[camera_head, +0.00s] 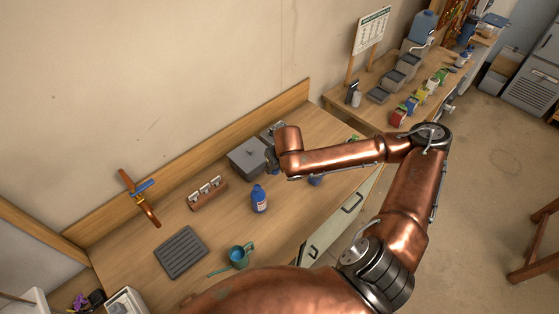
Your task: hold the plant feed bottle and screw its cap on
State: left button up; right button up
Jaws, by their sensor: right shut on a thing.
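The plant feed bottle (259,201) is blue with a pale label. It stands upright on the wooden counter, left of and in front of my right gripper. My right gripper (272,160) points down beside the grey box, above and behind the bottle and apart from it. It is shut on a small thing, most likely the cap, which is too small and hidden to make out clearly. My left gripper is not in view.
A grey box (248,158) stands behind the bottle. The counter around the bottle is clear.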

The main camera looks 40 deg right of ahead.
pick_arm(q)
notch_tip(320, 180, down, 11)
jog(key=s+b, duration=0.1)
jog(key=b, duration=0.9)
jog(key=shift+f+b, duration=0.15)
jog(key=shift+b, duration=0.2)
pick_arm(e)
jog(key=s+a+f+m+g, duration=0.2)
jog(key=a+m, duration=0.4)
jog(key=m, duration=0.5)
jog(key=s+a+f+m+g, duration=0.2)
jog(key=a+f+m+g, duration=0.2)
jog(key=m, duration=0.7)
jog(key=s+a+f+m+g+y, duration=0.1)
jog(key=s+a+f+m+g, duration=0.1)
jog(key=a+m, duration=0.6)
jog(key=shift+s+a+f+m+g, duration=0.2)
jog(key=shift+s+f+m+g, duration=0.25)
jog(key=shift+f+m, duration=0.65)
jog(key=shift+w+r+m, duration=0.1)
jog(key=shift+r+m, duration=0.2)
